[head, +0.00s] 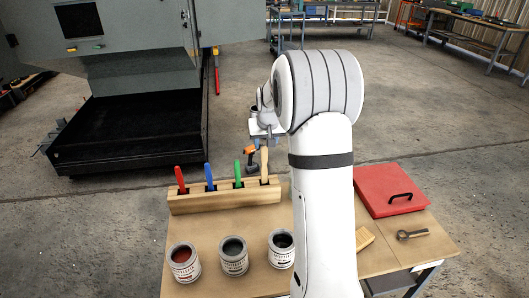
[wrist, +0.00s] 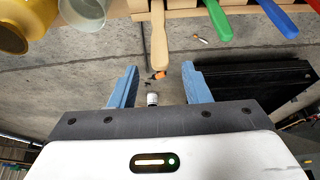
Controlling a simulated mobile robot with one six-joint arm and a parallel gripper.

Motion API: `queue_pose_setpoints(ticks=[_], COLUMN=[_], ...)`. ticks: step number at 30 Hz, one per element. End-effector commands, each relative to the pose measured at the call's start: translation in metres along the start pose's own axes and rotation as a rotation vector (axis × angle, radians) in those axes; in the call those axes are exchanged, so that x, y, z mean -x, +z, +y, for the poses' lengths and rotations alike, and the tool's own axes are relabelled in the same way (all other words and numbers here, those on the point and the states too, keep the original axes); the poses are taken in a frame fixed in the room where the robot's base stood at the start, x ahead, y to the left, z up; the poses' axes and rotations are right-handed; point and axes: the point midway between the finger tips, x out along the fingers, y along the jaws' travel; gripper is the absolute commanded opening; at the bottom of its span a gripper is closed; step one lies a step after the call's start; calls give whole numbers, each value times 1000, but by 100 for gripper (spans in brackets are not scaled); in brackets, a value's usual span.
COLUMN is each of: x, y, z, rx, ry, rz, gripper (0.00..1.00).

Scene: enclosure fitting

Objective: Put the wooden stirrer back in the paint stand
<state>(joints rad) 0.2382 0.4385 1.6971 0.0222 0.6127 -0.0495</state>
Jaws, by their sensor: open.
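The wooden stirrer (head: 264,165) stands upright in the rightmost slot of the wooden paint stand (head: 225,198), beside the red, blue and green handles. In the wrist view the stirrer (wrist: 158,38) hangs down from the stand (wrist: 185,13) at the picture's top. My gripper (wrist: 160,75) is open and empty. Its two blue fingers are on either side of the stirrer's line, with the handle's free end close to the level of the fingertips. In the head view my gripper is mostly hidden by my arm, above and behind the stand.
Three open paint cans (head: 233,256) stand in front of the stand. A red case (head: 390,190), a dark tool (head: 412,234) and a small wooden block (head: 364,238) lie on the right. A large grey machine (head: 130,80) stands behind on the left. Open floor lies behind the table.

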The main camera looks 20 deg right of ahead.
Motion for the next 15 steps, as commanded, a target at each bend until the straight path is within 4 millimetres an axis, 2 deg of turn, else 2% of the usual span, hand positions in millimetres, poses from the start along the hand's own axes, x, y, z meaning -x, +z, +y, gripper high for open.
queue_pose_setpoints(ticks=[3,8,11,14,15], x=[17,32,52,83,97], y=[0,3,18,47,63], z=[0,-2,-11,-26,-33], rx=[0,3,15,38,48], ry=[0,-1,-6,-16,-20], rz=[1,-1,-8,-22,-28], gripper=[43,43,43,43,43])
